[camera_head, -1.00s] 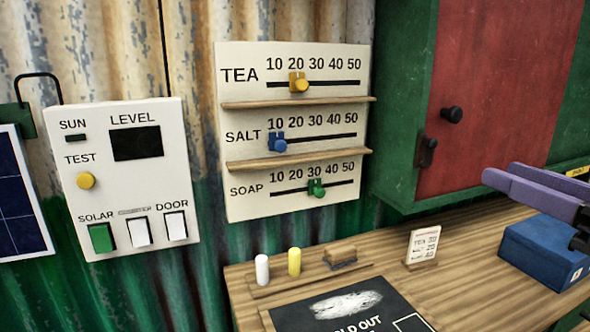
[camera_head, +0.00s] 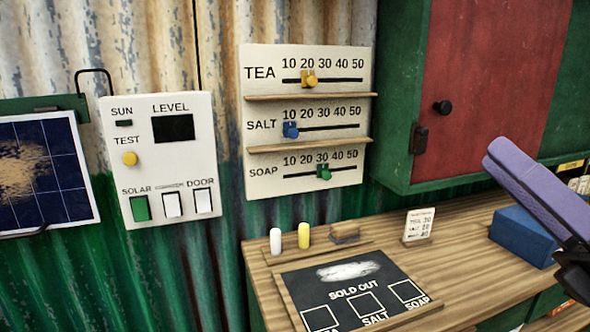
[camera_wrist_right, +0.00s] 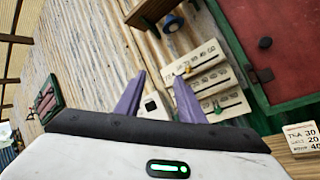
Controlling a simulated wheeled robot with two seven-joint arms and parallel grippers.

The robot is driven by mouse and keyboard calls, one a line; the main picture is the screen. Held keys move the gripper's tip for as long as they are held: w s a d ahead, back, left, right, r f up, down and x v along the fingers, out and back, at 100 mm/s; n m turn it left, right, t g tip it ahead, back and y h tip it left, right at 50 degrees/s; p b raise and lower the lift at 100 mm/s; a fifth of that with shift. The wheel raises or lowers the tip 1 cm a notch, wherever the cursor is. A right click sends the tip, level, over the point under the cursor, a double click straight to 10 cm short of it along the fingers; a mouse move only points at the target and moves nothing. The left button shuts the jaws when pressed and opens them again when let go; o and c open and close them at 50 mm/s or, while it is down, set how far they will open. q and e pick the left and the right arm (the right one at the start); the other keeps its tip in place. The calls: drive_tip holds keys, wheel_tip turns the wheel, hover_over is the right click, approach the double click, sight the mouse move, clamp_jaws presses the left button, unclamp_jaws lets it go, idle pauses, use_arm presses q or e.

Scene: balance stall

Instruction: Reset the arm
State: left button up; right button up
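My right gripper (camera_head: 495,155) has purple fingers and comes in from the right edge in the head view. It is raised in front of the blue box (camera_head: 522,236) and the counter, with its fingers tilted up to the left. In the right wrist view, the two fingers of my right gripper (camera_wrist_right: 160,76) stand apart with nothing between them. Beyond them are the wall and the slider board. My left gripper is not in view.
The slider board (camera_head: 350,95) and control panel (camera_head: 190,115) hang on the corrugated wall. A red-doored cabinet (camera_head: 490,80) is at upper right. The counter (camera_head: 460,225) holds chalks, an eraser, a price card (camera_head: 419,224) and a chalkboard (camera_head: 350,282). A solar panel (camera_head: 65,200) is at left.

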drive_tip(key=w+d+f+m+t+h, duration=0.1)
drive_tip(key=d+f+m+h, duration=0.5)
drive_tip(key=m+h, duration=0.6)
drive_tip(key=w+d+f+m+t+h, duration=0.15)
drive_tip(key=d+f+m+h, duration=0.55)
drive_tip(key=m, duration=0.8)
wheel_tip(320, 180, down, 17)
drive_tip(key=s+m+g+h, duration=0.2)
drive_tip(key=s+m+g, duration=0.1)
drive_tip(key=m+g, duration=0.4)
drive_tip(key=s+a+f+g+y, duration=0.3)
drive_tip(key=s+a+f+g, duration=0.35)
drive_tip(key=s+f, duration=0.3)
drive_tip(key=s+a+f+g+y, duration=0.45)
drive_tip(key=s+a+f, duration=0.35)
drive_tip(key=f, duration=0.3)
use_arm(q)
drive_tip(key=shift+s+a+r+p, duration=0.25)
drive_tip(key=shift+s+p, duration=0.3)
drive_tip(key=shift+p, duration=0.35)
use_arm(e)
drive_tip(key=w+a+f+t+y, duration=0.1)
drive_tip(key=w+a+f+t, duration=0.3)
drive_tip(key=f, duration=0.4)
drive_tip(key=shift+w+a+t+y, duration=0.35)
drive_tip(key=shift+a+t, duration=0.1)
drive_tip(key=shift+a, duration=0.65)
drive_tip(key=shift+f, duration=0.1)
